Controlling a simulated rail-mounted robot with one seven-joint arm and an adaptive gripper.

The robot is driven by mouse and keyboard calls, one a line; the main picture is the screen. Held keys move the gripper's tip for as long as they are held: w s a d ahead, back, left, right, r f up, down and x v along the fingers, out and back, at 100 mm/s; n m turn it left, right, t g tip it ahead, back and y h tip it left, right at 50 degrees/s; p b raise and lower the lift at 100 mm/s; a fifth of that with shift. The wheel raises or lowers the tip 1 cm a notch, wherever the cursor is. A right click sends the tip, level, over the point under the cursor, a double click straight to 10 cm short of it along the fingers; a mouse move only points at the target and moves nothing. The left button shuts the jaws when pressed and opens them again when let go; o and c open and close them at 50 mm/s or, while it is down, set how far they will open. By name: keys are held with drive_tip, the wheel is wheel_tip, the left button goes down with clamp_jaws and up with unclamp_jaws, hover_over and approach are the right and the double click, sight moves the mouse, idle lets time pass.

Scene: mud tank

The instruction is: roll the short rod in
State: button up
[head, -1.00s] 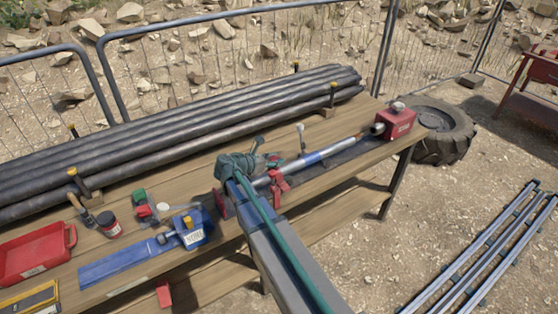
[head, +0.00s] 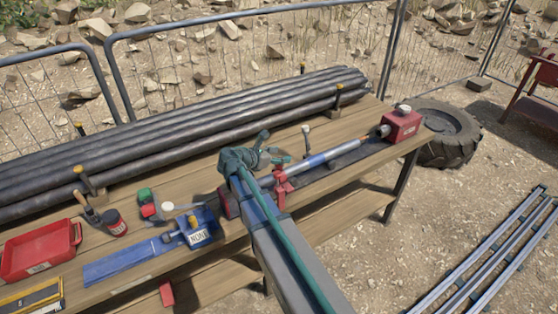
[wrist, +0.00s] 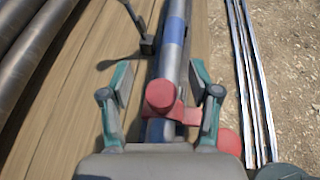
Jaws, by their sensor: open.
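A silver rod with a blue band (head: 316,160) lies lengthwise along the bench, its copper-coloured tip pointing to a red block (head: 402,125) at the right end. A red clamp-like support (head: 284,184) with a round red knob (wrist: 160,96) is at the rod's near part. My gripper (wrist: 160,76) is open, its teal-and-grey fingers apart on either side of the rod and knob in the wrist view. I see no contact with the rod. In the head view my gripper (head: 276,158) is beside the rod's near end, which my arm partly hides.
Several long dark pipes (head: 200,130) lie along the bench's back, held by posts. A small upright post (wrist: 147,44) stands left of the rod. A blue holder (head: 198,232), a red tray (head: 40,252) and small tools fill the left end. A tyre (head: 445,135) lies beyond.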

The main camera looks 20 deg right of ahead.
wheel_tip(320, 180, up, 7)
drive_tip(key=shift+r, duration=0.15)
idle(0.4)
